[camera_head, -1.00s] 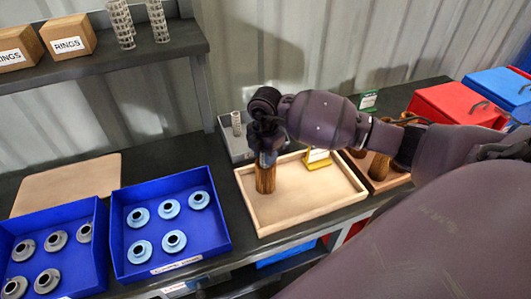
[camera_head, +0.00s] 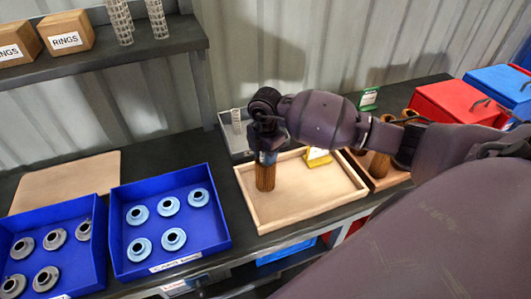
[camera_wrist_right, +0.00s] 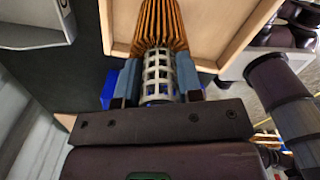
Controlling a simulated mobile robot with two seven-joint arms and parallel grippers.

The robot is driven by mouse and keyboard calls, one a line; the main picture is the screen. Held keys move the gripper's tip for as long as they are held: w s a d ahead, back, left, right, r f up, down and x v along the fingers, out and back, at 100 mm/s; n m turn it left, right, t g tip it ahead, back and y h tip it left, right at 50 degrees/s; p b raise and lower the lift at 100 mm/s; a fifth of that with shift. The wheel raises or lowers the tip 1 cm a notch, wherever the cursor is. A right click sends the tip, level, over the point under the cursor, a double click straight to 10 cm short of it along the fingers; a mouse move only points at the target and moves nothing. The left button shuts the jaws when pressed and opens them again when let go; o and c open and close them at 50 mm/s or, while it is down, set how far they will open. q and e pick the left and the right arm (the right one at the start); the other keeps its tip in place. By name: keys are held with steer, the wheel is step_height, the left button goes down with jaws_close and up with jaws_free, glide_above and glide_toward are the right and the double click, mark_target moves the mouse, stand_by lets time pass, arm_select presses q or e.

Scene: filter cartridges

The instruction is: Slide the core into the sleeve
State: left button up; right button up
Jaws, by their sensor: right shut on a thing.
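The sleeve (camera_head: 265,179) is an orange-brown pleated cylinder. It stands upright in the left part of a pale wooden tray (camera_head: 292,221). My right gripper (camera_head: 267,152) is right above it and points down. In the right wrist view the fingers (camera_wrist_right: 158,88) are shut on the core (camera_wrist_right: 158,76), a pale metal lattice tube. The core's far end meets the pleated sleeve (camera_wrist_right: 160,25) and lines up with it. How deep the core sits inside is hidden. My left gripper is in neither view.
A grey bin (camera_head: 233,143) with a lattice core (camera_head: 237,121) is behind. Blue trays (camera_head: 215,233) of end caps are left. A brown tray (camera_head: 394,180) with more sleeves (camera_head: 380,166) is right, partly behind my arm.

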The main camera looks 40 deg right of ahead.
steer(key=o, duration=1)
steer(key=shift+c, duration=0.2)
step_height(320, 180, up, 10)
steer(key=shift+f, duration=0.1)
steer(key=shift+r, duration=0.45)
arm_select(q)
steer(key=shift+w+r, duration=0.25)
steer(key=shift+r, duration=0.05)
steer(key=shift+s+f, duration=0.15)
